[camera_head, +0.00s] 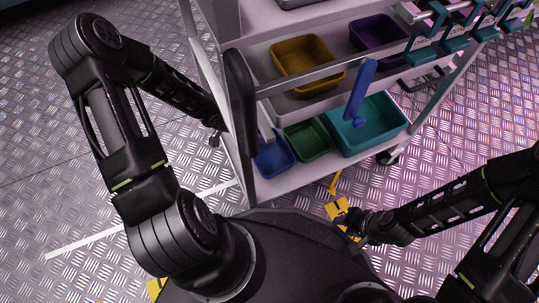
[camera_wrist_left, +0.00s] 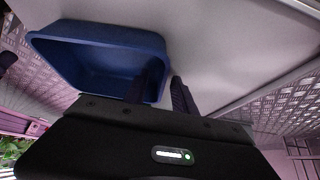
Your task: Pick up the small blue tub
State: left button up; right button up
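The small blue tub (camera_head: 274,163) sits at the left end of the rack's lower shelf in the head view. In the left wrist view the blue tub (camera_wrist_left: 100,38) fills the upper left, open side showing. My left gripper (camera_wrist_left: 166,80) has one dark finger inside the tub and the other just outside its right wall. The fingers are close together around that wall; whether they press on it is unclear. In the head view my left gripper is mostly hidden behind the rack's end post. My right gripper (camera_head: 350,225) is low over the floor, away from the rack, its fingers unclear.
A green tub (camera_head: 308,152) and a larger teal tub (camera_head: 403,124) stand right of the blue tub. A blue-handled tool (camera_head: 360,90) rises at the teal tub. Yellow (camera_head: 280,49) and purple (camera_head: 385,22) tubs sit on the shelf above. The rack's dark end post (camera_head: 241,100) stands close to my left forearm.

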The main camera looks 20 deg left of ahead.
pick_arm(q)
jog(key=shift+c, duration=0.5)
grip_shut()
